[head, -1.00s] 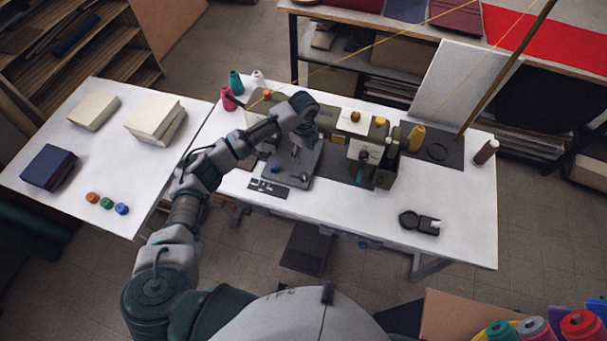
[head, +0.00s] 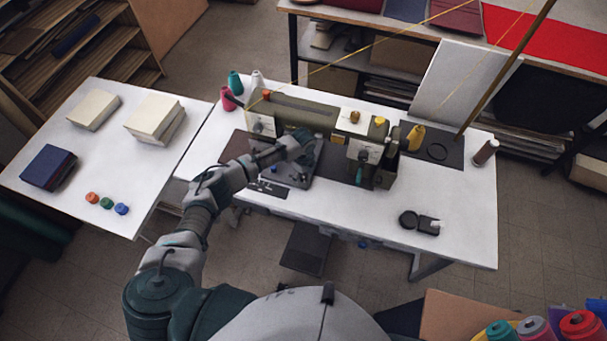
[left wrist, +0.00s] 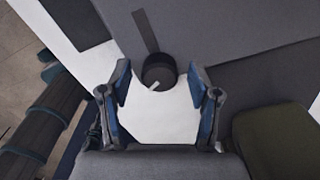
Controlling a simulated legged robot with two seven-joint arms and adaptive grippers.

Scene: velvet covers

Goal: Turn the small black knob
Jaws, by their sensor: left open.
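The small black knob (left wrist: 158,72) shows in the left wrist view as a dark round cap with a pale pointer mark. It stands beside a white surface, with a dark strip running away behind it. My left gripper (left wrist: 159,84) is open, its blue-padded fingers on either side of the knob in the picture. I see no contact, and the remaining distance is hard to judge. In the head view my left gripper (head: 303,143) is over the left part of the olive machine (head: 306,115); my wrist hides its fingers and part of the machine bed. My right gripper is out of view.
The machine stands on a white table (head: 460,215). A yellow cone (head: 416,137), a black ring, and a dark round item (head: 408,219) lie to the right. Pink and teal spools stand at the back left. A side table (head: 75,135) carries books and small coloured knobs.

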